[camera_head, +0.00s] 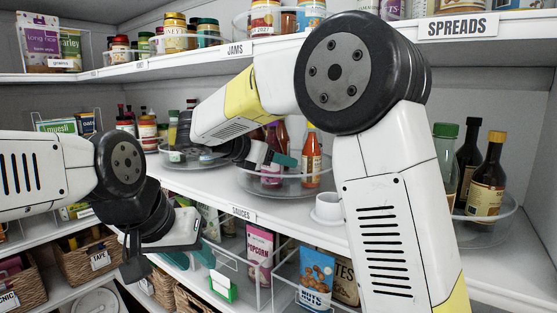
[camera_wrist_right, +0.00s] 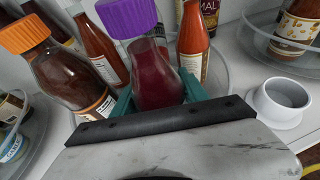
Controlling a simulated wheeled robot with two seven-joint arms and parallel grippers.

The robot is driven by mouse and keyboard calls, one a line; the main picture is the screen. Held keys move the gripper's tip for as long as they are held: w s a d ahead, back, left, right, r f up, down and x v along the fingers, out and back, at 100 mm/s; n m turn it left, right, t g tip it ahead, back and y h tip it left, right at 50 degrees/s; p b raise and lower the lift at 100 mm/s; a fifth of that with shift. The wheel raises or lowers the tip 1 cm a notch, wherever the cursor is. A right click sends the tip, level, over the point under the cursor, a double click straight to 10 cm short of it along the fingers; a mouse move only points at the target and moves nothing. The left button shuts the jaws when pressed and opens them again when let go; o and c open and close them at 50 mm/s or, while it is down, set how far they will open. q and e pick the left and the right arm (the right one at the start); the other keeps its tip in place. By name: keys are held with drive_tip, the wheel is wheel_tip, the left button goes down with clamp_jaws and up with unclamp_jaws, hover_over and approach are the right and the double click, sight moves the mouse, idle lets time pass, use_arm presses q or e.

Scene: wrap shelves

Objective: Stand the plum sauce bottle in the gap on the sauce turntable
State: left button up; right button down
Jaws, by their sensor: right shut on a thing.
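The plum sauce bottle (camera_wrist_right: 157,75), with a purple cap and dark red contents, is upright between the teal fingers of my right gripper (camera_wrist_right: 157,103) in the wrist view. My right gripper is shut on it. The clear sauce turntable (camera_head: 292,190) is on the middle shelf above the SAUCES label, and my right gripper (camera_head: 270,160) is at its left side. Red sauce bottles (camera_wrist_right: 193,42) stand behind the held bottle. My arm hides part of the turntable, and I cannot tell whether the bottle's base touches it. My left gripper (camera_head: 190,256) is low at left, open and empty.
A white cup (camera_head: 328,207) stands right of the turntable, near the shelf edge. Another turntable with dark bottles (camera_head: 487,180) is further right. An orange-capped bottle (camera_wrist_right: 65,70) stands close left of the held bottle. Jars (camera_head: 265,17) line the upper shelf.

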drive_tip(key=c, duration=0.6)
unclamp_jaws()
drive_tip(key=shift+s+a+r, duration=0.15)
drive_tip(key=shift+r, duration=0.05)
drive_tip(key=v, duration=1.1)
drive_tip(key=shift+s+a, duration=0.2)
